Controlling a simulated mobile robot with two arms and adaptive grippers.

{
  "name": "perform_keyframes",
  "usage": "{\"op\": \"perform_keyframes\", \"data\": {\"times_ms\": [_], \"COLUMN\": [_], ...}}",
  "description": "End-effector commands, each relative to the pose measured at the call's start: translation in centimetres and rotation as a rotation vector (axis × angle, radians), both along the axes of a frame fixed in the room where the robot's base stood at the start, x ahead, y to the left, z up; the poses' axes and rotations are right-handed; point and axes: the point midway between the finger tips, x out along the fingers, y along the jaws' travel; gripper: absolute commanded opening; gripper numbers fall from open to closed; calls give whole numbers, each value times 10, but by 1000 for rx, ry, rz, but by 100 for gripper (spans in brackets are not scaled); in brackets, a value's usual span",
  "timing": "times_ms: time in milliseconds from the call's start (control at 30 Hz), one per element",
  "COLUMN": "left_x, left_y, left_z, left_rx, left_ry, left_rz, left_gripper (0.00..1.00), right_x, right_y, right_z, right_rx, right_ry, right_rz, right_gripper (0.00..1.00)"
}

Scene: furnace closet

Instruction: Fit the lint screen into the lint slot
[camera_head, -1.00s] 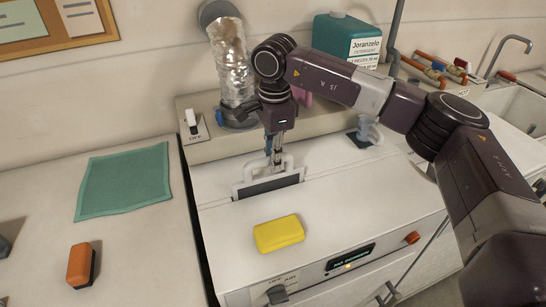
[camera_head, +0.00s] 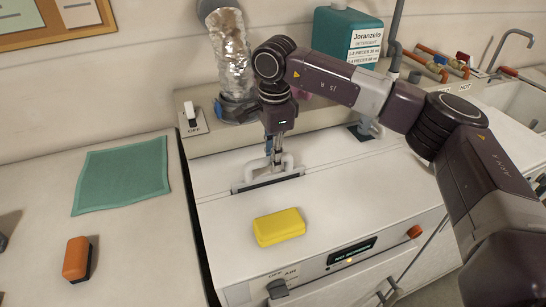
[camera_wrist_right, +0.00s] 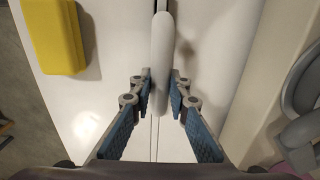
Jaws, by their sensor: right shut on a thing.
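The lint screen (camera_head: 289,163) shows as a pale grey handle standing upright at the lint slot (camera_head: 237,188) in the dryer's white top. Its mesh is out of sight, and the lower part appears to be down inside the slot. My right gripper (camera_head: 275,161) points down and is shut on the handle. In the right wrist view the handle (camera_wrist_right: 161,65) runs between the two blue-padded fingers (camera_wrist_right: 160,92). How deep the screen sits cannot be seen. My left gripper is not in view.
A yellow box-shaped item (camera_head: 279,227) lies on the dryer top in front of the slot. A foil duct (camera_head: 232,60) and a teal detergent jug (camera_head: 346,35) stand behind. A green cloth (camera_head: 122,175) and an orange-black block (camera_head: 77,259) lie on the left surface.

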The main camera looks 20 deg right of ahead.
Motion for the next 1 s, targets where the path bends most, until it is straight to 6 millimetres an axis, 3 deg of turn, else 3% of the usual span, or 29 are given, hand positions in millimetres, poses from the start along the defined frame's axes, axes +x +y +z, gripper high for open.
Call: {"op": "perform_keyframes", "data": {"times_ms": [700,733,900,1000], "left_x": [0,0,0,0], "left_y": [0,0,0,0], "left_z": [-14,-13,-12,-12], "left_rx": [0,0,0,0], "left_ry": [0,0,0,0], "left_rz": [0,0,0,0], "left_gripper": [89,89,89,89], "right_x": [0,0,0,0], "right_y": [0,0,0,0], "right_z": [-19,-17,-17,-17], "right_rx": [0,0,0,0], "right_ry": [-1,-1,0,0], "right_rz": [0,0,0,0], "right_gripper": [0,19,36,36]}}
